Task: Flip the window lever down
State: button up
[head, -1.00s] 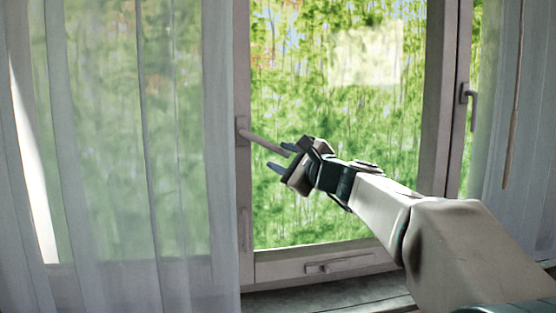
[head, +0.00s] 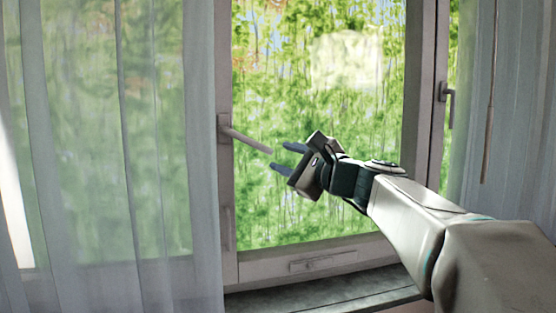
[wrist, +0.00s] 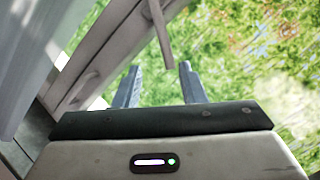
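The grey window lever (head: 247,139) is mounted on the left upright of the window frame. It sticks out to the right and slopes slightly down in the head view. In the wrist view the lever (wrist: 158,35) comes down from the top, its tip just beyond and between my fingertips. My gripper (head: 280,158) is open and empty, to the right of the lever's tip. Its two dark fingers show apart in the wrist view (wrist: 160,75).
A second handle (head: 448,104) hangs down on the right window frame. A low handle (head: 322,261) is on the bottom rail. Sheer curtains hang at the left (head: 100,150) and right (head: 515,110). The sill (head: 320,292) lies below. The space before the glass is clear.

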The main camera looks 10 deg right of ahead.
jog(key=shift+v, duration=1.2)
jog(key=shift+r+b, duration=0.1)
jog(key=shift+b, duration=0.25)
